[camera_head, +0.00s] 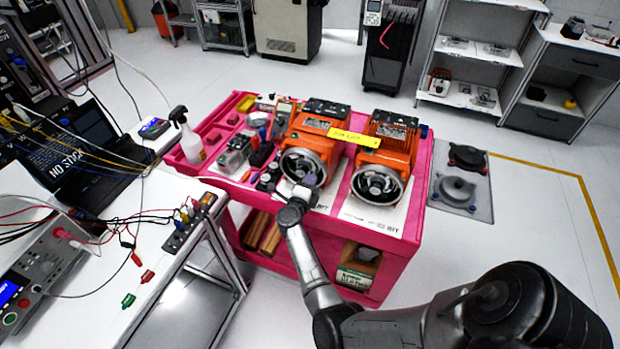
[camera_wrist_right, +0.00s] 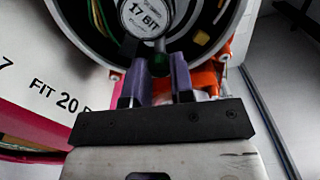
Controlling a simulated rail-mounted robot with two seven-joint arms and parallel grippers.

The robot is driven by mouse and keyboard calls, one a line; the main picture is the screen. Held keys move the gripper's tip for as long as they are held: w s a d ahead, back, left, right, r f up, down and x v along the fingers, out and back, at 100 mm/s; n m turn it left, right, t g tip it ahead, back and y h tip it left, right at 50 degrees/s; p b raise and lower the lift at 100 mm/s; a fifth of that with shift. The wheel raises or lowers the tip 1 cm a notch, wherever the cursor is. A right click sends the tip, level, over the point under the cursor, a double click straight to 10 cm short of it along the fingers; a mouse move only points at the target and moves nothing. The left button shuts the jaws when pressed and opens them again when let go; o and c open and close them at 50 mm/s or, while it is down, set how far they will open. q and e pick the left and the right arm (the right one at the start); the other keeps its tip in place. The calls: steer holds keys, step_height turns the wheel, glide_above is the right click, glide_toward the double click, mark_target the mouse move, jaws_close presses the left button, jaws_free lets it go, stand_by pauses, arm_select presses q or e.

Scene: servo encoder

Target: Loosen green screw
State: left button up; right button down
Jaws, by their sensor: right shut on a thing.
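Two orange servo motors stand on the pink cart, the left one (camera_head: 313,143) and the right one (camera_head: 385,146), each with an open round end facing me. My right gripper (camera_head: 297,189) is at the lower rim of the left motor's round end. In the right wrist view, its two purple-grey fingers (camera_wrist_right: 158,64) reach into the round housing, just below a round encoder marked "17 BIT" (camera_wrist_right: 146,14). They are shut on a small dark green piece, the green screw (camera_wrist_right: 158,68), mostly hidden between them. My left gripper is not in view.
The pink cart (camera_head: 405,250) also holds a spray bottle (camera_head: 188,138), a multimeter (camera_head: 283,118) and small tools left of the motors. A yellow label (camera_head: 355,138) lies across the motors. Coloured wires (camera_wrist_right: 101,18) run inside the housing beside the fingers. A white bench (camera_head: 150,210) stands left.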

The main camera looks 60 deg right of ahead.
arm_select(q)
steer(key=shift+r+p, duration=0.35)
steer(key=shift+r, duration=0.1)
arm_select(e)
steer(key=shift+n, duration=0.5)
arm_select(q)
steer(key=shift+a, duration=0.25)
arm_select(e)
steer(key=c, duration=1.1)
jaws_free()
steer(key=shift+o, duration=0.7)
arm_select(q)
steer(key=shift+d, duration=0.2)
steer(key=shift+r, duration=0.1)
